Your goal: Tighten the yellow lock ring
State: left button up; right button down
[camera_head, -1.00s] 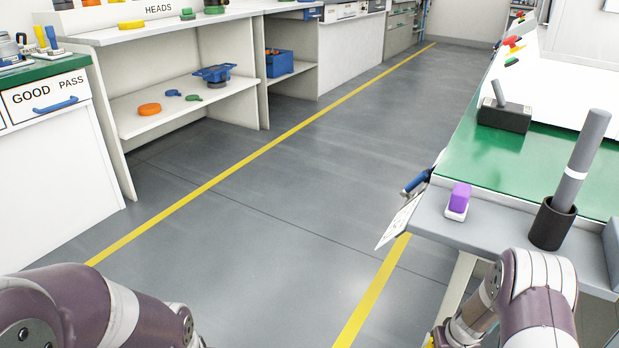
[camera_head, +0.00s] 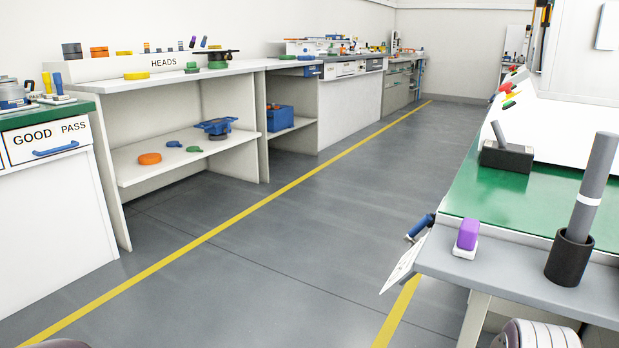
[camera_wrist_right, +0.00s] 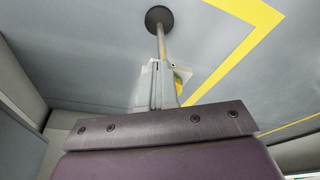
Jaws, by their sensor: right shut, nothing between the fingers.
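A flat yellow ring-like disc (camera_head: 136,75) lies on top of the HEADS bench at the left of the head view. A second yellow piece (camera_head: 124,52) sits on the raised ledge behind it. I cannot tell whether either is the lock ring. In the right wrist view, my right gripper (camera_wrist_right: 158,88) is shut and empty, with floor behind it. A small yellow and green patch (camera_wrist_right: 182,82) shows beside its fingers; I cannot tell what it is. My left gripper is out of view.
A green-topped bench (camera_head: 540,205) stands at right, with a black cup (camera_head: 570,257) holding a grey rod and a purple block (camera_head: 468,234). A blue-handled item (camera_head: 420,227) juts from its edge. The grey aisle floor (camera_head: 290,240) is clear. A pole with a dark disc (camera_wrist_right: 158,18) shows in the wrist view.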

jog(key=shift+w+b, duration=0.1)
jog(key=shift+b, duration=0.35)
dwell(0.6)
jog(key=w+p+v, duration=0.1)
jog(key=p+v, duration=0.3)
jog(key=v, duration=0.1)
jog(key=shift+s+r, duration=0.35)
jog(key=shift+r, duration=0.2)
jog(key=shift+a, duration=0.1)
